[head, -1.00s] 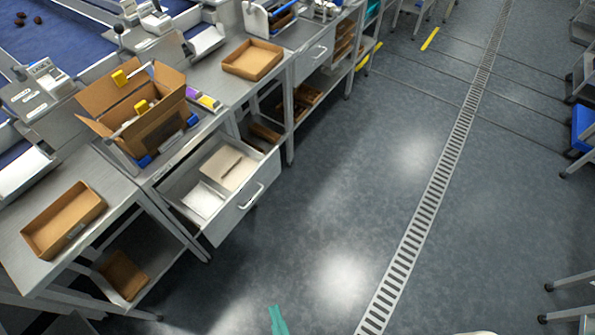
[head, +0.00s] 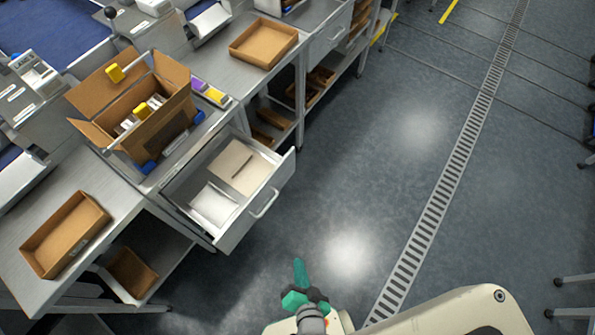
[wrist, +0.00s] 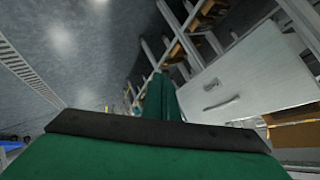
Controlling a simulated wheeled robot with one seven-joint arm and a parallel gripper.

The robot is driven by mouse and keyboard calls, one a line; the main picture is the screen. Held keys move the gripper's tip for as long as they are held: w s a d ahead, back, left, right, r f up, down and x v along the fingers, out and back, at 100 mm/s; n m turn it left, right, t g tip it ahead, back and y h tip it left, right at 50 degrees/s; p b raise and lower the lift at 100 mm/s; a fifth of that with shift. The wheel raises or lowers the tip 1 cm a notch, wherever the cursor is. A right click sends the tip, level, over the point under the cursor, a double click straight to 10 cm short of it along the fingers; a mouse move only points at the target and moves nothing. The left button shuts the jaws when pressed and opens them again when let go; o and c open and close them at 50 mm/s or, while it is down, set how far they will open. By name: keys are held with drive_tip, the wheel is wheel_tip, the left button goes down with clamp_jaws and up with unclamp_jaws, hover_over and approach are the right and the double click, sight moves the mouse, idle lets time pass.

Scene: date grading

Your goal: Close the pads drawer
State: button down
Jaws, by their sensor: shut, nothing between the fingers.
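The pads drawer (head: 240,215) stands pulled out from the bench in the head view, with white pads and a tan sheet with a thin dark item lying inside. Its front panel carries a bar handle (head: 264,203). The drawer front (wrist: 245,85) and its handle also show at the right in the wrist view. My gripper (head: 300,270) is green, with its fingers together and empty. It is over the floor in front of the drawer, apart from the handle. In the wrist view the closed fingers (wrist: 160,98) point up the picture, left of the drawer front.
An open cardboard box (head: 130,100) stands on the bench above the drawer. Shallow brown trays lie on the bench at left (head: 65,235) and back (head: 263,43). The floor (head: 370,160) right of the drawer is clear, crossed by a drain grate (head: 440,205).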

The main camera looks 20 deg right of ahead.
drive_tip(key=w+d+f+m+g+y, duration=0.2)
drive_tip(key=w+f+m, duration=0.2)
drive_tip(key=f+m, duration=0.4)
drive_tip(key=m+t+y, duration=0.6)
drive_tip(key=m+y, duration=0.4)
drive_tip(key=m, duration=0.1)
approach(289, 169)
drive_tip(key=x, duration=0.6)
drive_tip(key=shift+w+a+r, duration=0.15)
drive_tip(key=shift+a, duration=0.05)
